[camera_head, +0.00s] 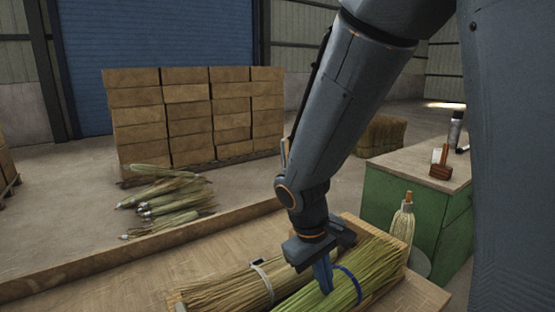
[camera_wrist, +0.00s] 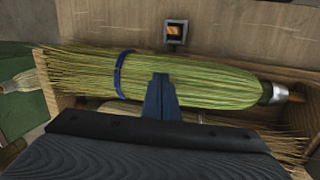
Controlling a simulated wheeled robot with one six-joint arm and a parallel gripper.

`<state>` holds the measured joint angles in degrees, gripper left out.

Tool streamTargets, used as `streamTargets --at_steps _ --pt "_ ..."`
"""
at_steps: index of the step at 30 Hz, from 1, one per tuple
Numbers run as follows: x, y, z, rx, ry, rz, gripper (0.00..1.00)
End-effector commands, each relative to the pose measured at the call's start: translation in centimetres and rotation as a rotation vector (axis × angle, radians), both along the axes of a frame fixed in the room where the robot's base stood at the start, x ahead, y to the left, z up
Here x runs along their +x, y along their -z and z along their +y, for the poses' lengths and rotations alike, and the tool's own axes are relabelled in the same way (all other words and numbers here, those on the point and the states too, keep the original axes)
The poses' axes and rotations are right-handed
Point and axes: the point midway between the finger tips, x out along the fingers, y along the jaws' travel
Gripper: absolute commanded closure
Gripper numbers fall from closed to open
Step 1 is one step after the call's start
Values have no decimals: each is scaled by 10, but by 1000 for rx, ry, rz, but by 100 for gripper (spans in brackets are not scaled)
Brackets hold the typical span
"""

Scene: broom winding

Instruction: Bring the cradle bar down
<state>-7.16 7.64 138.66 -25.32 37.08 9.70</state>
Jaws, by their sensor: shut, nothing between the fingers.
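A green broom bundle (camera_head: 340,278) lies in a shallow wooden box (camera_head: 398,268), with a blue band (camera_head: 351,284) around it. In the wrist view the green bundle (camera_wrist: 205,85) lies across the box, with the blue band (camera_wrist: 121,74) left of my fingers and a metal collar (camera_wrist: 273,93) at its right end. A tan bundle (camera_head: 225,289) with a pale strap (camera_head: 262,279) lies beside it. My gripper (camera_head: 324,286) is shut and empty, its fingertips at the green bundle; contact is unclear. I cannot pick out the cradle bar with certainty.
A small square metal fitting (camera_wrist: 176,33) sits on the wood beyond the box. A green cabinet (camera_head: 433,212) stands right, holding a mallet (camera_head: 441,167). Loose brooms (camera_head: 170,200) lie on the floor before stacked cartons (camera_head: 195,115).

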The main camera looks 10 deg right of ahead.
Motion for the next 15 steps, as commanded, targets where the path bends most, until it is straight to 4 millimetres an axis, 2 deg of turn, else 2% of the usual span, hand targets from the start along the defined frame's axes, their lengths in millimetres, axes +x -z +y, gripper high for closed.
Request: streamTargets --at_steps 4,8,9,11,12,15 --pt "54 -11 -12 -240 -187 -6 100" --pt "122 -40 -11 -489 -344 -88 100" --pt "145 -51 -6 -566 -389 -127 100" --pt "179 -71 7 -675 -450 -200 100" --pt "200 -85 18 -741 -487 -254 100" --pt "244 -117 51 -880 -563 -395 100"
